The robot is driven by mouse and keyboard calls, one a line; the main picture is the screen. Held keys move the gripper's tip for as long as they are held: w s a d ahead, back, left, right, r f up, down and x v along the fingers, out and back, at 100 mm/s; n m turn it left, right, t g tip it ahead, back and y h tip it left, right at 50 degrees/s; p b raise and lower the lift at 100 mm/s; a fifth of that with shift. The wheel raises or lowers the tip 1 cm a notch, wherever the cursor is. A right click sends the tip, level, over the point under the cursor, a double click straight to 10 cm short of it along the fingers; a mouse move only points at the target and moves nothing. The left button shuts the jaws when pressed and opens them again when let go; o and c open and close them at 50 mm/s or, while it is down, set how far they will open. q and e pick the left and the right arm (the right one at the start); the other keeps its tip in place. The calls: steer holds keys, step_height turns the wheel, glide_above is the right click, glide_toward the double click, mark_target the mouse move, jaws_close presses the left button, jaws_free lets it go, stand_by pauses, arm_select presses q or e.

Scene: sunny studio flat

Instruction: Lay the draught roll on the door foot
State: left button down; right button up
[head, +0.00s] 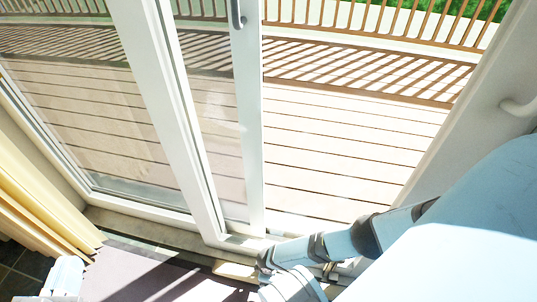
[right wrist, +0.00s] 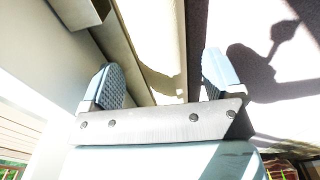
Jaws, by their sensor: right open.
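The draught roll (head: 235,270) is a cream strip on the floor just inside the glass door, partly hidden by my right arm in the head view. The door foot (head: 232,242) is the white bottom rail of the sliding door, just beyond the roll. In the right wrist view the roll (right wrist: 160,35) runs between the fingers of my right gripper (right wrist: 163,80), which is open; I cannot tell whether they touch it. My left gripper (head: 64,276) hangs at the bottom left of the head view, away from the roll; its opening is unclear.
A dark rug (head: 135,274) lies inside the door, and yellow curtains (head: 40,205) hang at the left. The doorway stands open on its right side, onto a sunlit deck (head: 340,150) with a wooden railing. A white door jamb (head: 455,120) rises at the right.

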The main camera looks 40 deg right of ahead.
step_height(320, 180, up, 5)
steer(key=shift+f+p, duration=0.15)
steer(key=shift+p, duration=1.05)
step_height(320, 180, up, 3)
steer(key=shift+f+p, duration=0.2)
steer(key=shift+p, duration=0.6)
arm_select(q)
steer(key=shift+s+d+r+n, duration=0.25)
steer(key=shift+s+r+n, duration=0.3)
steer(key=shift+r, duration=0.25)
steer(key=shift+s+d+r+n, duration=0.2)
steer(key=shift+s+r+n, duration=0.1)
steer(key=shift+r+n, duration=0.4)
arm_select(e)
steer(key=shift+r, duration=0.5)
